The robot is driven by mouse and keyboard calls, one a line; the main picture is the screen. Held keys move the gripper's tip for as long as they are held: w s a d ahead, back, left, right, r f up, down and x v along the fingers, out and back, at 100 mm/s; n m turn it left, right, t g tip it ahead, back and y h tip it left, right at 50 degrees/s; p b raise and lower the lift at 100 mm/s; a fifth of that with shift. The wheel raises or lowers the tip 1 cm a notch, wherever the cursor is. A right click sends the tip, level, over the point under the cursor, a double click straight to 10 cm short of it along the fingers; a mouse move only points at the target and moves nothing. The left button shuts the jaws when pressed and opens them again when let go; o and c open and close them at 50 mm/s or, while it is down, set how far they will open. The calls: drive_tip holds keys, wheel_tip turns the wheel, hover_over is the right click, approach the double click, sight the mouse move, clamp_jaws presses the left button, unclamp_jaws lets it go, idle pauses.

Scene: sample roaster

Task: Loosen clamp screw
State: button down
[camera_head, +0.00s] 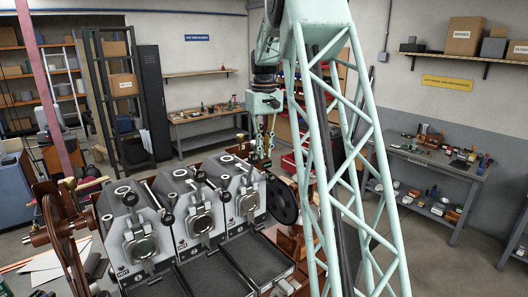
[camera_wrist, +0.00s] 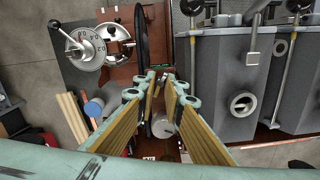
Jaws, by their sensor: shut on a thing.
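My gripper (camera_head: 263,152) points down behind the right end of the row of roaster units. In the wrist view its two padded fingers (camera_wrist: 161,80) converge and are shut on a small part, which appears to be the clamp screw. That part is mostly hidden between the fingertips, so its shape and turn cannot be told. A round grey metal knob or cap (camera_wrist: 163,126) shows between the fingers. The roaster (camera_head: 195,205) has several grey units with round glass fronts and black-knobbed levers.
A graduated dial with a lever (camera_wrist: 84,48) is at the upper left of the wrist view. A dark flywheel (camera_head: 282,200) stands right of the roaster units. Black trays (camera_head: 215,275) lie in front. A workbench with small items (camera_head: 440,160) stands at right.

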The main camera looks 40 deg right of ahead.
drive_tip(key=c, duration=2.7)
unclamp_jaws()
drive_tip(key=shift+r, duration=6)
